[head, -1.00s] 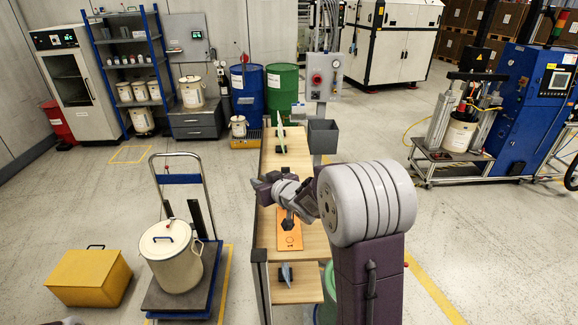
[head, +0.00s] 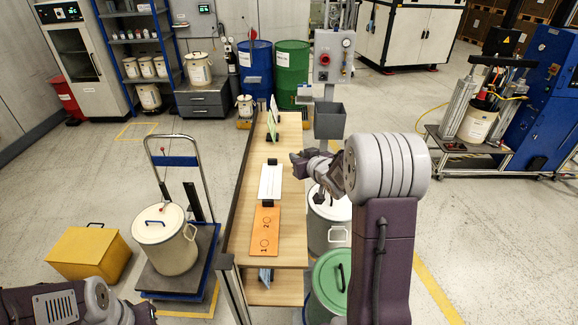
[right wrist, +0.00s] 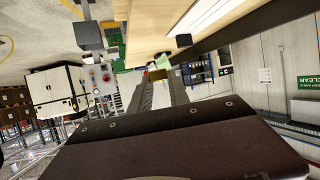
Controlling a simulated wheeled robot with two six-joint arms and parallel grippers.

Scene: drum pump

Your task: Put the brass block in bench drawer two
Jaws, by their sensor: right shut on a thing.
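My right gripper (head: 300,163) is over the right edge of the wooden bench (head: 290,215), beside a white strip. In the right wrist view its two fingers (right wrist: 160,88) are shut on a small brass-brown block (right wrist: 157,75) at their tips. The block cannot be made out in the head view. An orange plate (head: 265,228) marked 1 and 2, each with a ring, lies on the bench top. I cannot pick out a numbered drawer front. My left arm shows at the bottom left; its gripper (head: 143,313) is cut off by the frame edge.
The white strip (head: 270,182) lies behind the orange plate, with dark blocks at its ends. A grey bin (head: 330,120) stands at the bench's far right. A green-lidded drum (head: 331,280) and a pale drum (head: 325,235) stand close on the right. A trolley (head: 183,270) stands left.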

